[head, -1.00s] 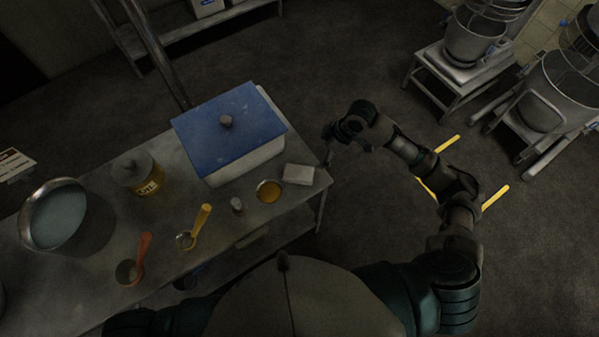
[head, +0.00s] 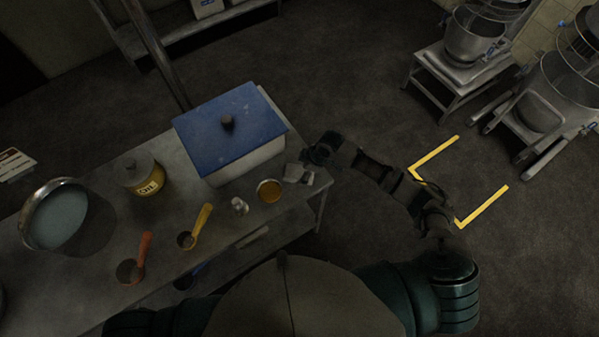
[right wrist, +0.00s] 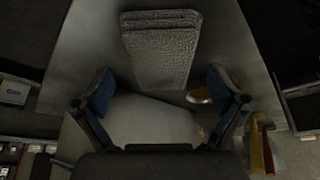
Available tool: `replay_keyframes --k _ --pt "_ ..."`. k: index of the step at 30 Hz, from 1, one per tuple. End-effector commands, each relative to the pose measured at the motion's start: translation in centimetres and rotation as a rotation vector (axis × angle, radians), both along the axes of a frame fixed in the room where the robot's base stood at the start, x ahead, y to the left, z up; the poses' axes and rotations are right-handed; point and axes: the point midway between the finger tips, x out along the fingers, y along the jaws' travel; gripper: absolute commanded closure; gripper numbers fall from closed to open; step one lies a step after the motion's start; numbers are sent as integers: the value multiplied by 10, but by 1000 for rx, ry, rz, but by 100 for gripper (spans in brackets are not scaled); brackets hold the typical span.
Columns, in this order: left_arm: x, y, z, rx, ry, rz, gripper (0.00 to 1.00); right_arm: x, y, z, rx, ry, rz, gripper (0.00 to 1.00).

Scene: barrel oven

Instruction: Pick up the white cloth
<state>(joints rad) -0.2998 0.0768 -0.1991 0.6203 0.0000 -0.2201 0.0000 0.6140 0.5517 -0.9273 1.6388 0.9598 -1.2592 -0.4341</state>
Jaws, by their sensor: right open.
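The white cloth (head: 292,173) is a small folded pad near the right corner of the metal table, partly covered by my right gripper in the head view. In the right wrist view the cloth (right wrist: 160,45) looks grey, textured and folded in layers, lying flat on the table beyond the fingertips. My right gripper (head: 308,166) is over the table corner at the cloth. In the right wrist view its two blue-padded fingers (right wrist: 163,88) are wide apart with nothing between them. My left gripper is not in view.
A white bin with a blue lid (head: 228,130) stands directly behind the cloth. A small amber dish (head: 269,191), a shaker (head: 240,206), a yellow spoon (head: 203,218), an orange scoop (head: 143,248), a labelled jar (head: 147,178) and a large pot (head: 55,217) stand leftward.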

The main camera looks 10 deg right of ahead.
Motion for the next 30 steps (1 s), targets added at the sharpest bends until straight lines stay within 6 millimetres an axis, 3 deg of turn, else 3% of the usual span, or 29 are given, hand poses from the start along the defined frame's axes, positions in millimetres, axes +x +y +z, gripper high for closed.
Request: replay_keyframes --k 4,11,14,19,21,30 --pt "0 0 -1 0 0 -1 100 3 5 -15 0 -1 0 3" --pt "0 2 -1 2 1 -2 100 3 5 -17 0 -2 0 3" --pt "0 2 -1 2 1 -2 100 3 5 -17 0 -2 -1 23" --pt "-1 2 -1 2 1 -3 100 3 5 -17 1 -1 0 66" --pt "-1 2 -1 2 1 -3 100 3 5 -17 1 -1 0 73" --pt "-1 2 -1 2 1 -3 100 3 5 -14 0 -1 0 73"
